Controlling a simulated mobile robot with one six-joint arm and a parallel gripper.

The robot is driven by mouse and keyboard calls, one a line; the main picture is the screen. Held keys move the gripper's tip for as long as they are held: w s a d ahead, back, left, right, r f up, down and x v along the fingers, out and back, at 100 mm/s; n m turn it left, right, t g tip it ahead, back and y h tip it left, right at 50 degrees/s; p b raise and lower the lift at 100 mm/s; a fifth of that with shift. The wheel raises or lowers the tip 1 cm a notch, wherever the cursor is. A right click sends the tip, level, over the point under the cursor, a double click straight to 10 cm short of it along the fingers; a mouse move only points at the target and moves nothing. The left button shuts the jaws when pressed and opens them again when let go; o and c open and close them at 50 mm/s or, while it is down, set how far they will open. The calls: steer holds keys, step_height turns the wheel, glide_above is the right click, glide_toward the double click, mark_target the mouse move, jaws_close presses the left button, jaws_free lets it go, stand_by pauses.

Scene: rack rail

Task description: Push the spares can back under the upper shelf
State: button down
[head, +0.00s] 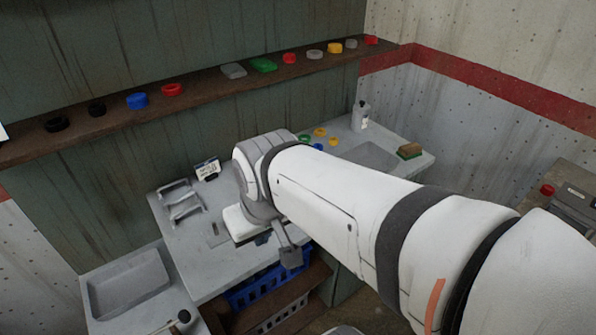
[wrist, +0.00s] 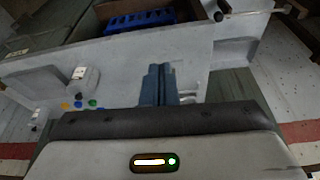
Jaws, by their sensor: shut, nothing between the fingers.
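In the head view my arm reaches over the counter (head: 190,265), and the fingertips cannot be told clearly there.
A blue crate (head: 258,288) sits on a brown shelf below the counter. A long wall shelf (head: 215,85) holds several coloured pieces. A white bottle (head: 361,117) and a sponge (head: 409,151) stand at the right. A label stand (head: 207,169) is by the wall.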

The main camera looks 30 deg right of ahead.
steer(key=shift+s, duration=0.1)
steer(key=w+d+f+m+y+b, duration=0.25)
steer(key=f+m+y+b, duration=0.25)
steer(key=f+m, duration=0.3)
steer(key=w+d+f+m+y+b, duration=0.1)
steer(key=w+f+m+y+b, duration=0.3)
steer(key=f+m, duration=0.3)
steer(key=d+f+m+t+h+b, duration=0.45)
steer(key=d+m+t, duration=0.25)
steer(key=d+m, duration=0.5)
steer(key=d+f+m+t+h+b, duration=0.45)
steer(key=d+m+t, duration=0.35)
steer(key=d, duration=0.8)
steer(key=shift+y, duration=0.5)
steer(key=w, duration=0.9)
steer(key=w+a+p, duration=0.1)
steer(key=w, duration=0.3)
steer(key=shift+w+f, duration=0.15)
steer(key=shift+f, duration=0.15)
